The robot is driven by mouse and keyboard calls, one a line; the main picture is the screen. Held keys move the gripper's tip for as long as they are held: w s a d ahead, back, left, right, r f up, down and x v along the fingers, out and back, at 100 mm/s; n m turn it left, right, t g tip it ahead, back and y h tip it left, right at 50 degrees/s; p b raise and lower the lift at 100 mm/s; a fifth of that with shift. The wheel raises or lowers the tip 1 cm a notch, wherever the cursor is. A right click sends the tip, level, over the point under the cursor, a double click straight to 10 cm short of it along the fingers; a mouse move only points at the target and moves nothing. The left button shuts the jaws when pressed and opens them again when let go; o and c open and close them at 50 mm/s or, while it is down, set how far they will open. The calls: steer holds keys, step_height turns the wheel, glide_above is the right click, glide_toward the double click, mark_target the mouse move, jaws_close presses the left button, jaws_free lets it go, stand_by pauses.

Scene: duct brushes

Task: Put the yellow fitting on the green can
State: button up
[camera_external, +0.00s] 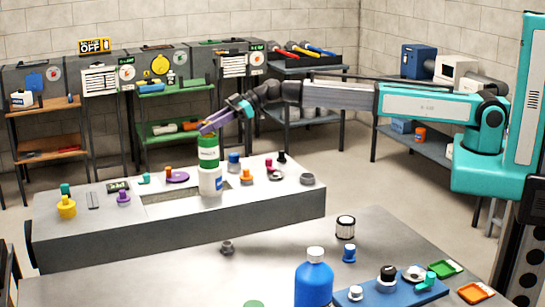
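The yellow fitting (66,208) appears to be the squat yellow piece with a narrower top at the left end of the far grey bench. The green can (208,152) stands upright near the middle of that bench, directly above or just behind a white container (210,182); I cannot tell which. My gripper (206,127) has purplish fingers pointing down and left at the top of the green can. The fingertips overlap the can's top in this view, and I cannot tell whether they touch it. The finger gap is too small to read. The yellow fitting is well left of my gripper.
A purple fitting (123,197), a purple disc (177,177), an orange fitting (246,177) and a blue one (234,162) stand on the far bench. A recess surrounds the white container. A blue bottle (314,284) and a blue tray (370,295) are on the near table.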

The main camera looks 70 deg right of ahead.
steer(key=o, duration=0.3)
steer(key=shift+r, duration=0.2)
steer(key=shift+s+d, duration=0.15)
steer(key=b+v, duration=0.3)
steer(key=v, duration=0.8)
steer(key=shift+r+b, duration=0.2)
steer(key=shift+b, duration=0.1)
steer(key=shift+s+d, duration=0.15)
